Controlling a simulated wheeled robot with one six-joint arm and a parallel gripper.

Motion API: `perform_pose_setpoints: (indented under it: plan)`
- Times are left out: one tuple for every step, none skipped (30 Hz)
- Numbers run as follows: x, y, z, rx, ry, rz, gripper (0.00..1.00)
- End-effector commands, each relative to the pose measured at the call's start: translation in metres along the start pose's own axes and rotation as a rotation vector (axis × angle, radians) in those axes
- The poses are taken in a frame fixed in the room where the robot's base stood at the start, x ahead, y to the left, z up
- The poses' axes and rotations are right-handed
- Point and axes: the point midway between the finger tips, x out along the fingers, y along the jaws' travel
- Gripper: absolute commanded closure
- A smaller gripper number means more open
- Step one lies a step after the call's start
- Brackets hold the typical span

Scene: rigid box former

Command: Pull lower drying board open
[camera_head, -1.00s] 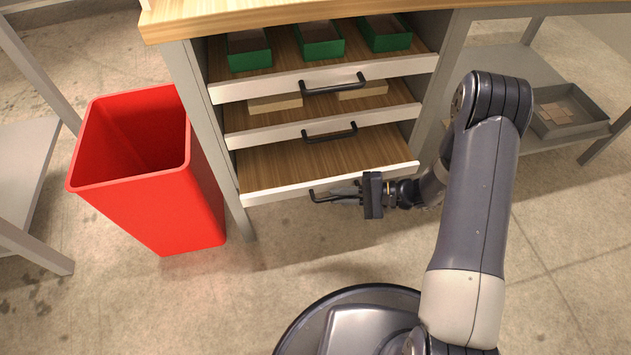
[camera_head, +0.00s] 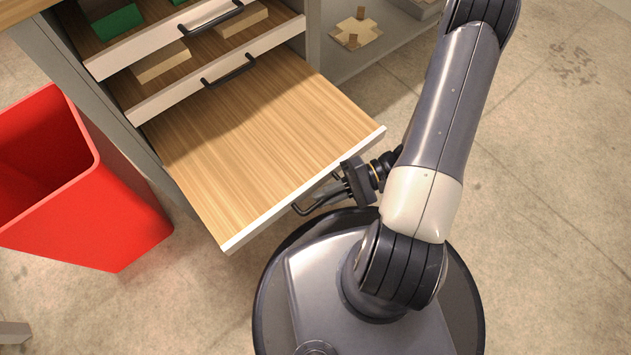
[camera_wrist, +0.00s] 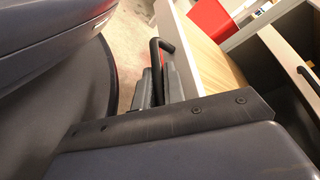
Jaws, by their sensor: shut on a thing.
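The lower drying board (camera_head: 265,130) is a wooden drawer board with a white front edge. It stands far out from the grey cabinet and its top is bare. My gripper (camera_head: 322,196) is at the front edge, shut on the board's dark bar handle (camera_head: 303,210). In the wrist view the handle (camera_wrist: 160,52) rises between the dark fingers (camera_wrist: 155,85), beside the white front of the board (camera_wrist: 190,65). Part of the handle is hidden by the fingers.
Two boards above, with black handles (camera_head: 228,70), hold tan pieces (camera_head: 162,62) and a green box (camera_head: 117,22). A red bin (camera_head: 75,190) stands left of the cabinet. A low shelf (camera_head: 370,55) with a tan cross-shaped blank is behind right. Floor at right is clear.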

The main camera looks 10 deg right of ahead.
Motion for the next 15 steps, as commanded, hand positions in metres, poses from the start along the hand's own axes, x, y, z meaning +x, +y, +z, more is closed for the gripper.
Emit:
perform_pose_setpoints:
  plan:
    - [-0.0012, 0.0016, 0.0020, 0.000, 0.000, -0.001, 1.00]
    - [-0.0015, 0.0023, 0.0029, 0.000, 0.000, -0.001, 1.00]
    - [-0.0020, 0.0030, 0.0039, 0.000, 0.000, 0.000, 1.00]
    - [-0.0022, 0.0034, 0.0045, 0.000, 0.000, 0.000, 1.00]
    - [-0.0024, 0.0037, 0.0049, -0.001, 0.000, 0.000, 1.00]
    - [-0.0026, 0.0040, 0.0052, -0.001, 0.000, 0.001, 1.00]
    - [-0.0026, 0.0041, 0.0053, -0.001, 0.000, 0.001, 1.00]
    - [-0.0026, 0.0041, 0.0053, -0.001, 0.000, 0.001, 1.00]
    - [-0.0027, 0.0041, 0.0053, -0.001, 0.000, 0.001, 1.00]
    - [-0.0026, 0.0041, 0.0052, -0.001, 0.000, 0.001, 1.00]
    - [-0.0027, 0.0040, 0.0051, -0.001, 0.000, 0.001, 1.00]
    - [-0.0027, 0.0040, 0.0050, -0.001, 0.000, 0.001, 1.00]
    - [-0.0027, 0.0040, 0.0050, -0.001, 0.000, 0.001, 1.00]
    - [-0.0027, 0.0040, 0.0049, -0.001, 0.000, 0.001, 1.00]
    - [-0.0027, 0.0040, 0.0048, -0.001, 0.000, 0.001, 0.88]
